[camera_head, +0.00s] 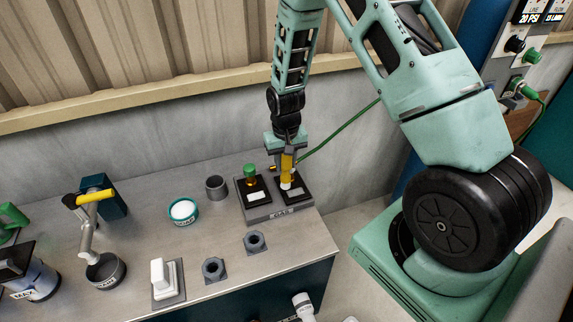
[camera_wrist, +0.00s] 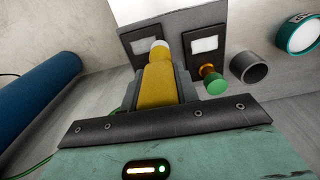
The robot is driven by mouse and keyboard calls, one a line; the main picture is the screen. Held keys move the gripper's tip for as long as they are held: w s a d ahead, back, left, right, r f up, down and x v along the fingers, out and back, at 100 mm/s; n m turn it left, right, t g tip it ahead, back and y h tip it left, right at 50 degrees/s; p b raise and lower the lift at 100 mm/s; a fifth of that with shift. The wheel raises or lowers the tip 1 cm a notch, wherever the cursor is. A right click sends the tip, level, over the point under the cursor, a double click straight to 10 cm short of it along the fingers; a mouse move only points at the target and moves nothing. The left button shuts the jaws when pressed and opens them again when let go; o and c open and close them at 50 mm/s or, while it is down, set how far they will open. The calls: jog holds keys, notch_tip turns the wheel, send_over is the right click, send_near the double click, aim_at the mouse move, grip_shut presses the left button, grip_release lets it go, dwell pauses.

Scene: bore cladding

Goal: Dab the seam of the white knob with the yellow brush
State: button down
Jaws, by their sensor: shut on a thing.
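My gripper (camera_head: 287,150) is shut on the yellow brush (camera_head: 287,164), which points down over the right pad of a grey two-pad station (camera_head: 266,212). In the wrist view the yellow brush (camera_wrist: 157,85) lies between the fingers of my gripper (camera_wrist: 158,92). A white end (camera_head: 286,184) shows below the yellow, also in the wrist view (camera_wrist: 158,43). I cannot tell whether this is the brush tip or the white knob, and no seam can be made out. Contact with the pad is unclear. A green knob (camera_head: 249,169) on an amber stem stands on the left pad.
A teal-rimmed soap pot (camera_head: 183,211) and a grey cup (camera_head: 215,187) stand left of the station. Two dark nuts (camera_head: 255,242) and a white block on a plate (camera_head: 159,274) are nearer. A green hose (camera_head: 340,129) runs behind my gripper. The bench's right edge is close.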

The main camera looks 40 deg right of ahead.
jog(key=shift+r+p, duration=1.1)
jog(key=shift+r, duration=0.85)
jog(key=shift+r+p, duration=0.55)
jog(key=shift+r, duration=0.15)
jog(key=shift+f, duration=0.1)
jog(key=s+a+f+n+b, duration=0.2)
jog(key=s+a+f+n, duration=0.1)
jog(key=s+a+f, duration=0.2)
jog(key=shift+s+a+n+b, duration=0.3)
jog(key=shift+s+b, duration=0.05)
jog(key=shift+b, duration=0.05)
jog(key=shift+f, duration=0.1)
